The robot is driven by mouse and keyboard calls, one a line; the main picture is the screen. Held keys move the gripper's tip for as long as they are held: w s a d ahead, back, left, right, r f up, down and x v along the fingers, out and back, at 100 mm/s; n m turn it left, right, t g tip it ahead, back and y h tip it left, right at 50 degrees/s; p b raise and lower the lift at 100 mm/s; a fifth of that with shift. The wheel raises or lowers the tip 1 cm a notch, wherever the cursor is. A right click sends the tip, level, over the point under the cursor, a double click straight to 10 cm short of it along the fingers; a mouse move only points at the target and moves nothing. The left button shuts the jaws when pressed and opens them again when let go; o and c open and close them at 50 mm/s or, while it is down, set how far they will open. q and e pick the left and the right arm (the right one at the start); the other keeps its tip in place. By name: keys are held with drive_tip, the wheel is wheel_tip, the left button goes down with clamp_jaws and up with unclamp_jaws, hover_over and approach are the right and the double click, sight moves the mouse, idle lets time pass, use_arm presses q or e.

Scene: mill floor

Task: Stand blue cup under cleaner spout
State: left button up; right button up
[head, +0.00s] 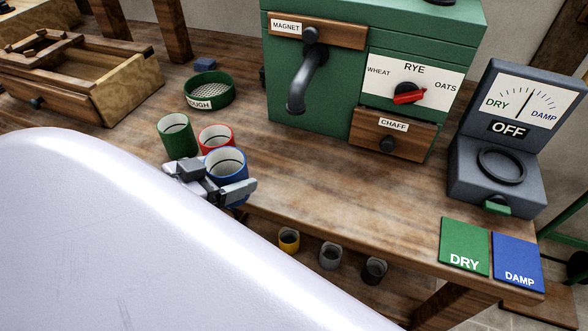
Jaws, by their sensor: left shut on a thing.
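The blue cup (227,165) is at the front edge of the wooden bench, upright, with its open top showing. My left gripper (232,190) is shut on the blue cup near its lower part. I cannot tell whether the cup's base touches the bench. The green cleaner (340,120) stands at the back middle of the bench. Its dark curved spout (307,80) points down at the cleaner's front left, to the right of and behind the cup. The bench below the spout is clear. My right gripper is not in view.
A green cup (177,137) and a red cup (215,138) stand close behind the blue cup. A green round sieve (209,90) lies behind them. A grey meter (500,165) and the DRY (465,240) and DAMP (517,255) mats are at right. Bare bench (330,185) lies between.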

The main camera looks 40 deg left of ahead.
use_arm(q)
drive_tip(key=shift+s+a+f+m+h+b, duration=0.3)
drive_tip(key=shift+s+a+h+b, duration=0.1)
drive_tip(key=shift+s+b, duration=0.15)
drive_tip(key=shift+r, duration=0.2)
drive_tip(key=w+d, duration=0.1)
drive_tip(key=w, duration=0.4)
drive_tip(key=w+d, duration=0.1)
drive_tip(key=w, duration=0.5)
drive_tip(key=w+d, duration=0.2)
drive_tip(key=w, duration=0.4)
drive_tip(key=shift+r, duration=0.1)
wheel_tip(320, 180, down, 4)
drive_tip(key=shift+w+d+r+b, duration=0.15)
drive_tip(key=shift+r+b, duration=0.1)
drive_tip(key=shift+b, duration=0.35)
drive_tip(key=shift+f, duration=0.25)
